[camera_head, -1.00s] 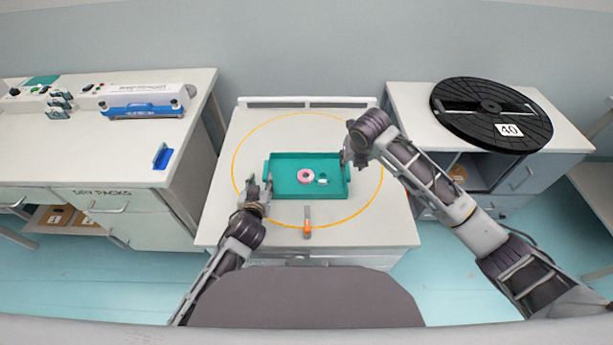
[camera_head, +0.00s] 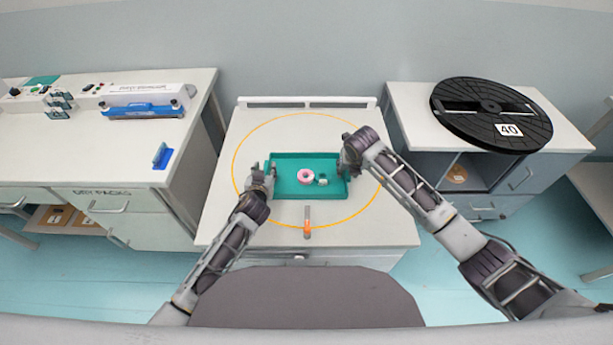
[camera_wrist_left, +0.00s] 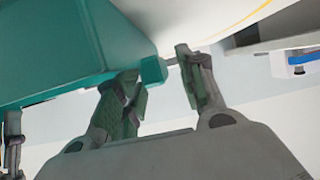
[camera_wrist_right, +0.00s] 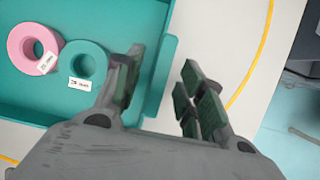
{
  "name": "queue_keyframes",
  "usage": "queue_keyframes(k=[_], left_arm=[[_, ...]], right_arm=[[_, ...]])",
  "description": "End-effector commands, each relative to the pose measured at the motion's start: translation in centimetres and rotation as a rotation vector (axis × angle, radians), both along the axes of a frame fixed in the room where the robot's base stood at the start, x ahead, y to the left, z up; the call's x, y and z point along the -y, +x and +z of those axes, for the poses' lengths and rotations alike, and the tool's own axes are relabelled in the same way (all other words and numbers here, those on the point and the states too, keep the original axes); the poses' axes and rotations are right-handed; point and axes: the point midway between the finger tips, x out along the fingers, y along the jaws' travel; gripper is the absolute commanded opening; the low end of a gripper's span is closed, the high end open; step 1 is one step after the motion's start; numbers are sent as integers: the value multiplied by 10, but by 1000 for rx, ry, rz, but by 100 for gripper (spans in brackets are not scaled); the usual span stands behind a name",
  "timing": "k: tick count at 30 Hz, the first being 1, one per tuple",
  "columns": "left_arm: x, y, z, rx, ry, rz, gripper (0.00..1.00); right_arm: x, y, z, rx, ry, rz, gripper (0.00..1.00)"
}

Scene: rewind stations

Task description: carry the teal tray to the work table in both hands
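The teal tray (camera_head: 305,196) lies on a white table inside an orange ring. It holds a pink roll (camera_head: 305,176) and a smaller teal roll (camera_head: 322,179); both show in the right wrist view. My left gripper (camera_head: 268,168) is at the tray's left end. In the left wrist view its fingers (camera_wrist_left: 163,72) stand apart on either side of a teal end piece of the tray. My right gripper (camera_head: 346,165) is at the tray's right end. In the right wrist view its fingers (camera_wrist_right: 164,65) stand apart with the teal end handle between them.
An orange-and-grey tool (camera_head: 307,224) lies near the white table's (camera_head: 375,225) front edge. A counter (camera_head: 60,150) with a blue-fronted sealer (camera_head: 145,105) stands to the left. A cabinet with a black reel (camera_head: 491,113) marked 40 stands to the right. Floor shows between the furniture.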

Motion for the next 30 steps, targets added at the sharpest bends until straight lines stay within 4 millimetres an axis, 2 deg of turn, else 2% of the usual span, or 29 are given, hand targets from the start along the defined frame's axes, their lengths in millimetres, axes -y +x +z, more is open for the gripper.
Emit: queue_keyframes(k=[6, 18, 27, 30], left_arm=[[0, 10, -4, 1, 1, -1, 39], [0, 12, -5, 0, 0, -1, 38], [0, 12, -5, 0, 0, -1, 0], [0, 12, -5, 0, 0, -1, 0]], right_arm=[[0, 4, -10, 0, 0, 1, 39], [0, 5, -12, 0, 0, 1, 38], [0, 5, -12, 0, 0, 1, 0], [0, 5, -12, 0, 0, 1, 0]])
